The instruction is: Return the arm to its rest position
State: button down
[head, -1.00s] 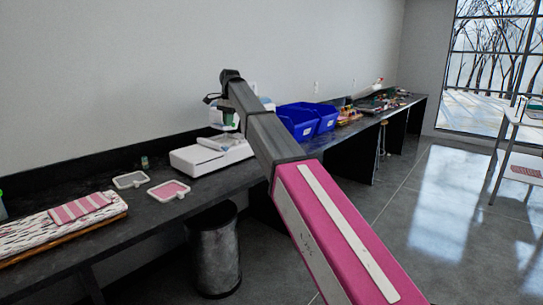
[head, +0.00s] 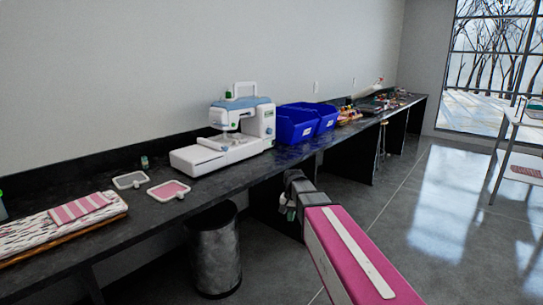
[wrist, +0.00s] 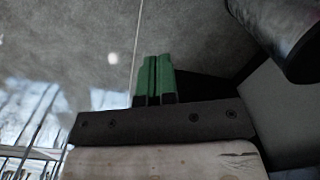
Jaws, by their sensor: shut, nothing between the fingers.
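My arm, pink with a dark wrist end, reaches up from the lower right of the head view. It is folded low in front of the counter (head: 110,238), below the worktop edge. My gripper (wrist: 156,72) shows in the wrist view as two green fingers side by side, shut with nothing between them. Behind the fingers is grey floor. In the head view the fingers are hard to make out near the dark wrist end.
A dark bin (head: 215,255) stands under the counter, left of my arm; it also shows in the wrist view (wrist: 285,30). Open floor (head: 420,215) lies to the right.

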jog(key=s+d+f+n, duration=0.1)
jog(key=s+d+f, duration=0.4)
jog(key=s, duration=0.3)
jog(key=s+d+f+n, duration=0.2)
jog(key=s+d+f, duration=0.4)
jog(key=s, duration=0.2)
jog(key=shift+s+f, duration=0.3)
jog(key=shift+s, duration=0.1)
jog(key=shift+a, duration=0.15)
